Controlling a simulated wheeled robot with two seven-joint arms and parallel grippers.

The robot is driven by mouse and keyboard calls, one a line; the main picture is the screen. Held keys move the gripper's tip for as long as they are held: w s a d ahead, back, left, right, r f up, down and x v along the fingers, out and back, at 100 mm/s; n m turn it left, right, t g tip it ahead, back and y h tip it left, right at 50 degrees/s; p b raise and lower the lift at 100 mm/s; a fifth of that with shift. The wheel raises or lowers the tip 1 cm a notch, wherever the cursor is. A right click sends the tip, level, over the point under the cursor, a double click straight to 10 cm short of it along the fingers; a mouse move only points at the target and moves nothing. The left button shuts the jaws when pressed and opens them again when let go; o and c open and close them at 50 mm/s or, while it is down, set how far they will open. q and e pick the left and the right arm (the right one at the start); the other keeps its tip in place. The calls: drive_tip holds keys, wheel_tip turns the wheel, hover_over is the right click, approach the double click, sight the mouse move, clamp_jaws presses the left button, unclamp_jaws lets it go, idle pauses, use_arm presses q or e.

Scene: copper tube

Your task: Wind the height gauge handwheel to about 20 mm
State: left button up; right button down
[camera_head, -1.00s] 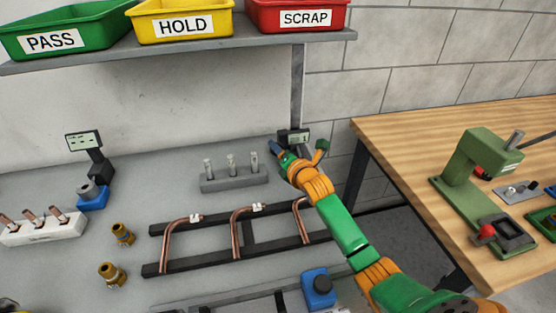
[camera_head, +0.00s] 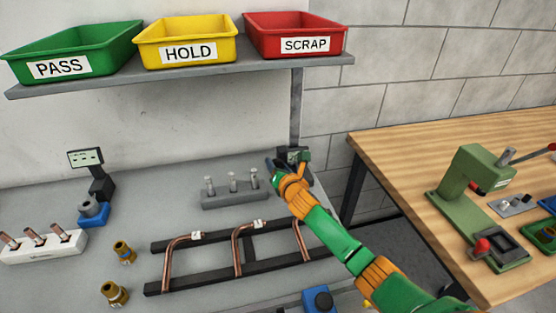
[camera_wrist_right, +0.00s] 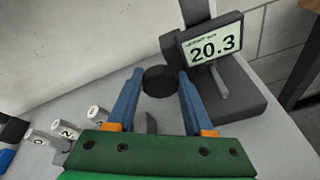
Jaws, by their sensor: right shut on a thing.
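The height gauge (camera_wrist_right: 228,95) shows at the upper right of the right wrist view. Its display (camera_wrist_right: 213,46) reads 20.3. In the head view the gauge (camera_head: 297,155) stands at the back of the grey bench, partly hidden by my right arm. A round black handwheel (camera_wrist_right: 160,81) sits between the two blue fingertips of my right gripper (camera_wrist_right: 156,78). The right gripper (camera_head: 272,166) is shut on the handwheel. My left gripper is not in view.
A grey block with several numbered pins (camera_head: 235,199) stands just left of the gauge. Bent copper tubes (camera_head: 236,252) lie on a black rack in front. A second display gauge (camera_head: 86,160) stands at the left. A wooden table (camera_head: 400,151) is at the right.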

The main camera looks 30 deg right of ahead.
drive_tip(key=shift+f, duration=0.1)
drive_tip(key=c, duration=0.7)
unclamp_jaws()
drive_tip(key=shift+o, duration=0.5)
drive_tip(key=shift+w+f, duration=0.1)
drive_tip(key=shift+w, duration=0.1)
drive_tip(key=v, duration=0.7)
drive_tip(key=shift+s+p, duration=0.1)
drive_tip(key=shift+p, duration=0.2)
